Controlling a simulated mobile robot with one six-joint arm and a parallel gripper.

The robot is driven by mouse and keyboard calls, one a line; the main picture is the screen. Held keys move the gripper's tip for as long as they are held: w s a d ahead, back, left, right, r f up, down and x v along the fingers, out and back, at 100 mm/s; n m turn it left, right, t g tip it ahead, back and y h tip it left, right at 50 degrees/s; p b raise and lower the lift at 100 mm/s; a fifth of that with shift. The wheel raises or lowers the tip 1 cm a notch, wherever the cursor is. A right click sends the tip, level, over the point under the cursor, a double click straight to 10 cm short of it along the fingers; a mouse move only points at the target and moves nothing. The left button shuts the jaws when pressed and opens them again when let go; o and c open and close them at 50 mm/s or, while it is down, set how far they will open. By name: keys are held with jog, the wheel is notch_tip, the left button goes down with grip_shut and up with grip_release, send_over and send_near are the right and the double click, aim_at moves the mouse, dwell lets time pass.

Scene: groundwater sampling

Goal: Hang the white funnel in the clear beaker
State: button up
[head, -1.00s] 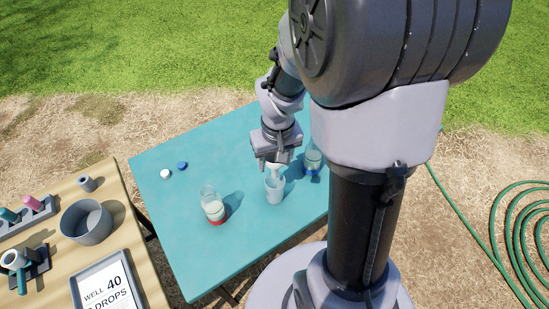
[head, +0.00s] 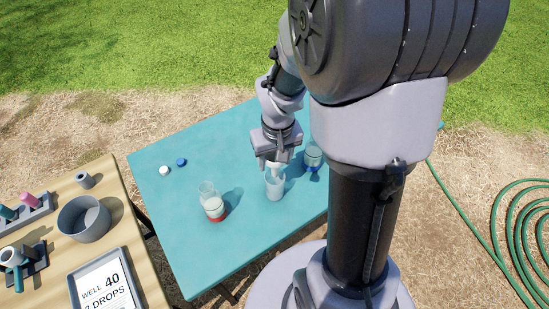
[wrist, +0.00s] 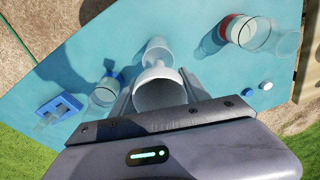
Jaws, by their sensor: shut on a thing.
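My gripper (head: 276,163) points down over the blue table. In the wrist view its fingers (wrist: 157,100) are shut on the white funnel (wrist: 160,92), one on each side of its wide mouth. The funnel also shows in the head view (head: 275,169), just below the fingers. The clear beaker (head: 274,189) stands upright on the table directly under it. In the wrist view the beaker (wrist: 157,50) shows beyond the funnel. The funnel's lower end is at the beaker's mouth; I cannot tell how deep it is or whether they touch.
A red-banded clear vessel (head: 212,205) stands left of the beaker, and a blue-banded one (head: 313,158) close on its right. White (head: 164,170) and blue (head: 181,162) caps lie at the table's left. A wooden table (head: 140,270) holds a grey bowl (head: 84,219). The table's front is clear.

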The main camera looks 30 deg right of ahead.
aim_at(275, 176)
jog(key=shift+f+b, duration=2.9)
jog(key=shift+f, duration=1)
jog(key=o, duration=1.4)
jog(key=r+p, duration=0.3)
jog(key=r, duration=0.2)
jog(key=s+r+p, duration=0.1)
jog(key=r+p, duration=0.2)
jog(key=r, duration=0.3)
jog(key=s+r+p, duration=0.1)
jog(key=r+p, duration=0.2)
jog(key=r, duration=0.3)
jog(key=shift+a+r, duration=0.2)
